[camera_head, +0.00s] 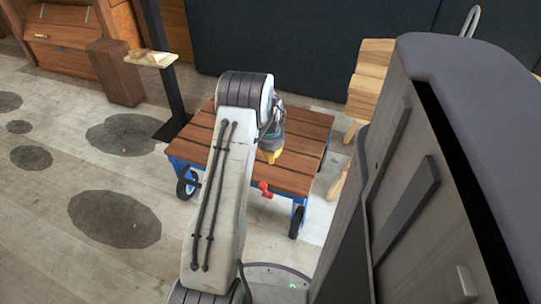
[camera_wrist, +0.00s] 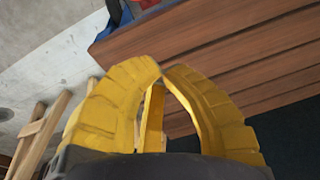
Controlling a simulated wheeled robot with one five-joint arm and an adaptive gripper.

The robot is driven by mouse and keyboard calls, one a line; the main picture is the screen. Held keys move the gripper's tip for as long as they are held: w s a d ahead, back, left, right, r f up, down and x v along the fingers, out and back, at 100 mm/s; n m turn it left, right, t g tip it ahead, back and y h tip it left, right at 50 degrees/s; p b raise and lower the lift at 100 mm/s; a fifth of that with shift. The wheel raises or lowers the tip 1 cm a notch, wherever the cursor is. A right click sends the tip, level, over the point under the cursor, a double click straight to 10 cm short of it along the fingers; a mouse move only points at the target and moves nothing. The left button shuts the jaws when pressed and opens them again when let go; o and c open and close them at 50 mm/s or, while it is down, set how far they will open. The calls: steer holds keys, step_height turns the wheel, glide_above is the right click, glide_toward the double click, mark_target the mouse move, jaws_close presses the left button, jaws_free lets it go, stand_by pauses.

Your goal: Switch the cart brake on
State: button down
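The cart (camera_head: 300,160) has a brown slatted wooden top on a blue frame with dark wheels. A red handle (camera_head: 265,188), likely the brake lever, sticks out at its near edge; how it is set I cannot tell. My gripper (camera_head: 271,158) hangs over the cart top, beyond the red handle and apart from it. In the wrist view my gripper's yellow fingers (camera_wrist: 161,70) meet at their tips with nothing between them. The slatted cart top (camera_wrist: 225,50) lies behind them, with a little red and blue at the top edge.
A dark post with a small wooden shelf (camera_head: 150,60) stands behind the cart's left. A light wooden stand (camera_head: 370,80) is at the back right. A large grey body (camera_head: 450,150) fills the right side. The floor left of the cart is open, with dark patches.

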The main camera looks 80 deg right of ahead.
steer(key=f, duration=0.2)
steer(key=f+b, duration=0.1)
steer(key=f, duration=0.1)
steer(key=d+f, duration=0.1)
steer(key=f, duration=0.1)
steer(key=shift+f+b, duration=0.1)
steer(key=shift+b, duration=0.3)
steer(key=shift+w+a+f+b, duration=0.15)
steer(key=shift+w+a+f, duration=0.1)
steer(key=shift+a, duration=0.3)
steer(key=shift+w+a+f+b, duration=0.1)
steer(key=shift+w+a+b, duration=0.1)
steer(key=shift+a, duration=0.3)
steer(key=shift+w+a+f+b, duration=0.15)
steer(key=shift+w+a+f, duration=0.1)
steer(key=shift+a, duration=0.3)
